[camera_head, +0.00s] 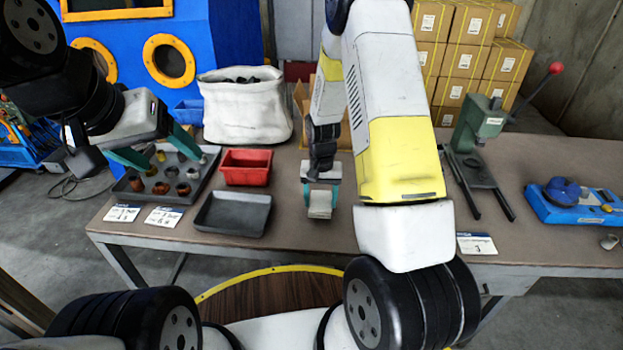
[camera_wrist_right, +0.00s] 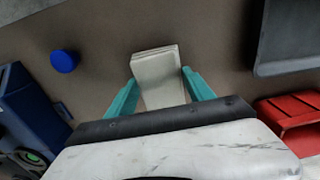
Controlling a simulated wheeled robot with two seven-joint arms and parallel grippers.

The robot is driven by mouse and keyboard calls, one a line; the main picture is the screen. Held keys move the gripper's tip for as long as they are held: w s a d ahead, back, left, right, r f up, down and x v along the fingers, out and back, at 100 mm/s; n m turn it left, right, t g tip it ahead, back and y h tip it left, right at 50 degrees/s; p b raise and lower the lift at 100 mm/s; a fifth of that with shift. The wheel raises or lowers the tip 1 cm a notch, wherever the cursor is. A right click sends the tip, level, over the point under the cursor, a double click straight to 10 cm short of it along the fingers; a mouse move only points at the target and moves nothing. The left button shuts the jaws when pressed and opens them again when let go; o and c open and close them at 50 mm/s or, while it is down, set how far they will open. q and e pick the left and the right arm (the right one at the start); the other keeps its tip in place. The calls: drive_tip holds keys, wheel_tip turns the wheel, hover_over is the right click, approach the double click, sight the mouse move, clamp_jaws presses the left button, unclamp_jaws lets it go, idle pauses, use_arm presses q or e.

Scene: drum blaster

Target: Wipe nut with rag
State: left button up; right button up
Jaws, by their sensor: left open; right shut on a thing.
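My right gripper (camera_head: 321,193) is shut on a folded, pale rag (camera_head: 320,205), held over the middle of the table. In the right wrist view the rag (camera_wrist_right: 158,80) sits between the teal fingers of the right gripper (camera_wrist_right: 160,95). My left gripper (camera_head: 157,150) is open, its teal fingers spread over a dark tray (camera_head: 205,180) at the left of the table. Several small nuts (camera_head: 183,188), brownish or metallic, stand in the tray, apart from the rag. Some are partly hidden by the left gripper. I cannot tell whether its fingers touch any nut.
A red bin (camera_head: 246,168) and an empty dark tray (camera_head: 232,214) lie between my grippers. A white sack (camera_head: 245,115) stands behind. A green press (camera_head: 478,130) and a blue device (camera_head: 572,200) stand at right. A blue round object (camera_wrist_right: 64,61) lies near the rag.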

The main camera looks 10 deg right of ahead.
sight(321, 192)
drive_tip(key=shift+w, duration=0.1)
drive_tip(key=shift+w+d, duration=0.3)
drive_tip(key=shift+w, duration=0.75)
drive_tip(key=shift+w+d, duration=0.25)
drive_tip(key=shift+w, duration=0.75)
drive_tip(key=shift+r, duration=3.05)
drive_tip(key=s+n, duration=0.1)
drive_tip(key=s, duration=0.1)
drive_tip(key=s+a+r+n, duration=0.1)
drive_tip(key=s, duration=0.1)
drive_tip(key=s+n, duration=0.1)
drive_tip(key=s, duration=0.1)
drive_tip(key=shift+s+a+r, duration=0.15)
drive_tip(key=shift+s, duration=0.15)
